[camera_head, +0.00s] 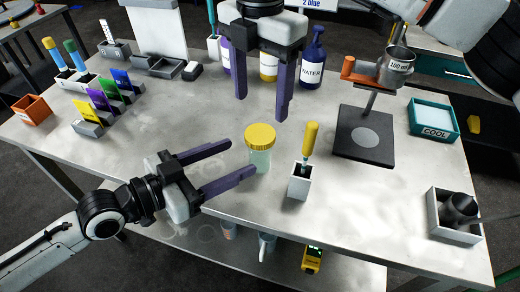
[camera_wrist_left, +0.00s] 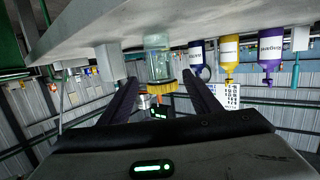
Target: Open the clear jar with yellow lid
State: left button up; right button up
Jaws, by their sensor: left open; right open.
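The clear jar (camera_head: 259,158) with its yellow lid (camera_head: 260,136) stands upright on the metal table, lid on. My left gripper (camera_head: 244,158) is open to the left of the jar, its fingers pointing toward it. In the left wrist view, which is upside down, the jar (camera_wrist_left: 158,62) and yellow lid (camera_wrist_left: 160,86) show ahead between the open fingers (camera_wrist_left: 160,88), and no contact is visible. My right gripper (camera_head: 262,108) is open and empty, pointing down above and behind the jar.
A white holder (camera_head: 299,186) with a yellow-handled tool (camera_head: 311,138) stands just right of the jar. A black stand (camera_head: 362,137) is further right. Bottles, including a water bottle (camera_head: 313,62), stand behind my right gripper. Colored racks (camera_head: 100,105) are at left.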

aim_at(251, 151)
pick_arm(q)
jog(key=x, duration=0.8)
jog(key=shift+f, duration=0.1)
grip_shut()
pick_arm(e)
jog(key=m, duration=0.4)
jog(key=shift+m, duration=0.4)
jog(key=m, duration=0.3)
jog(key=shift+m, duration=0.3)
jog(key=shift+f, duration=0.2)
jog(key=shift+m, duration=0.3)
jog(key=shift+f, duration=3.85)
